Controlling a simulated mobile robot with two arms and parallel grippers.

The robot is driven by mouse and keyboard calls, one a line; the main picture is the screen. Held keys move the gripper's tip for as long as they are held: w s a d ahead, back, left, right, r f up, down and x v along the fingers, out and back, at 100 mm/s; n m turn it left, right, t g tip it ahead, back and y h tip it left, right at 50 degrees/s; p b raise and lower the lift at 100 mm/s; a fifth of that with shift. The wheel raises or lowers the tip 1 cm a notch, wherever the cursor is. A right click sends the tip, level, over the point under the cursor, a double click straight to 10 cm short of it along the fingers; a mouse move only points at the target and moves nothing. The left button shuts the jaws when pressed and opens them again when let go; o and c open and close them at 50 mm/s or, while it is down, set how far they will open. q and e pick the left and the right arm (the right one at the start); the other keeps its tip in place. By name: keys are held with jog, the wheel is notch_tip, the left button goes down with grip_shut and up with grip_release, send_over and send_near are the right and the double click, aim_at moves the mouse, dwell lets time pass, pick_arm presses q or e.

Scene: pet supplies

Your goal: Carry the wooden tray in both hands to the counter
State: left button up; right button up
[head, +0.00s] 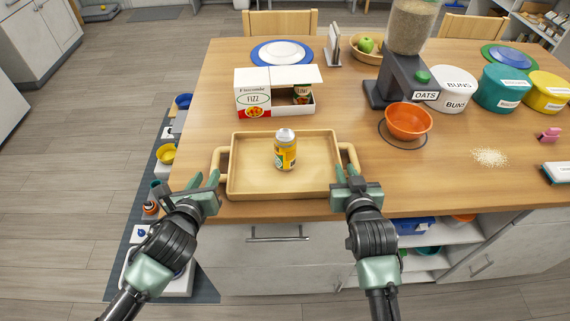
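The wooden tray (255,184) lies flat on the wooden table close to its front edge, with a handle at each end. A yellow can (286,155) with a silver top stands upright in the tray. My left gripper (205,179) is at the near side of the tray's left handle (219,162), with its fingers apart. My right gripper (346,172) is at the near side of the right handle (351,157), also with its fingers apart. I cannot tell whether either gripper touches its handle.
Behind the tray stands an open carton (258,93). An orange bowl (408,121) and a dark oats dispenser (395,84) stand to its right, with lidded tubs (453,89) further right. Spilled grains (489,157) lie at right. Open floor (85,160) is at left.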

aim_at(213, 165)
jog(key=shift+w, duration=0.1)
